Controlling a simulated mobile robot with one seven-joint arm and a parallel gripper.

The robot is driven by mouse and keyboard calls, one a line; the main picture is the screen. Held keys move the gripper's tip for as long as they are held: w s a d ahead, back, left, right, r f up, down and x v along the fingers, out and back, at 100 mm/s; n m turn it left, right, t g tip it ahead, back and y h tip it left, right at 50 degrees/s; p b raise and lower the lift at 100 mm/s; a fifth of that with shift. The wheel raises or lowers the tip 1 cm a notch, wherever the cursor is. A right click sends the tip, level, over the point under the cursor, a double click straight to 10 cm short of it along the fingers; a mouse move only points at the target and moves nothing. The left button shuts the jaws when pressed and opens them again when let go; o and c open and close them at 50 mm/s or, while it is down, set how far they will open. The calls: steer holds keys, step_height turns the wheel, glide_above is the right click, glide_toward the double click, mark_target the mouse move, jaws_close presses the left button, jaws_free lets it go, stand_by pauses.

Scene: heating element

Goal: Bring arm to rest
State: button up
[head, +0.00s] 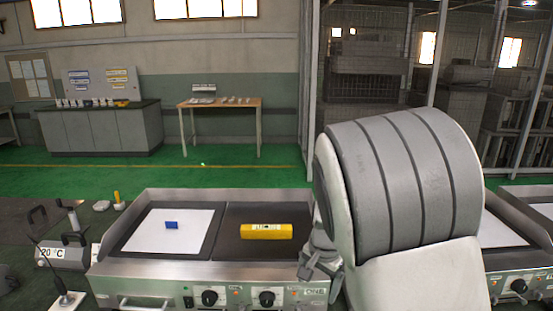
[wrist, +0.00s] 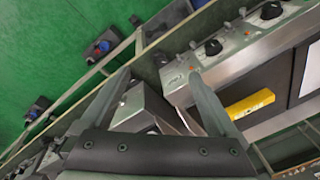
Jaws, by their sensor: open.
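My arm fills the right of the head view, with its large grey-and-white link in front of the griddle's right end. My gripper (wrist: 158,85) shows in the wrist view with its two fingers spread wide and nothing between them. In the head view only a small grey part near the arm's lower left edge shows, and the fingertips are not clear there. The steel griddle (head: 150,270) stands below and left of the arm. A yellow block (head: 266,231) lies on its dark right plate; it also shows in the wrist view (wrist: 249,103), right of the right finger.
A white sheet (head: 185,240) with a small blue block (head: 172,225) lies on the griddle's left plate. A second griddle (head: 530,270) stands at right, partly behind my arm. A 20 °C device (head: 62,258) stands at left. Green floor lies beyond.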

steer(key=s+d+r+n+t+p, duration=0.1)
steer(key=s+r+n, duration=0.3)
steer(key=s+r, duration=0.5)
steer(key=s+d+r+n+t+p, duration=0.1)
steer(key=s+d+r+n+t, duration=0.1)
steer(key=s+r, duration=0.7)
steer(key=s+d+n, duration=0.1)
steer(key=s+n, duration=0.1)
steer(key=s, duration=0.4)
steer(key=shift+d+r, duration=0.15)
steer(key=shift+d, duration=0.05)
steer(key=shift+w, duration=0.1)
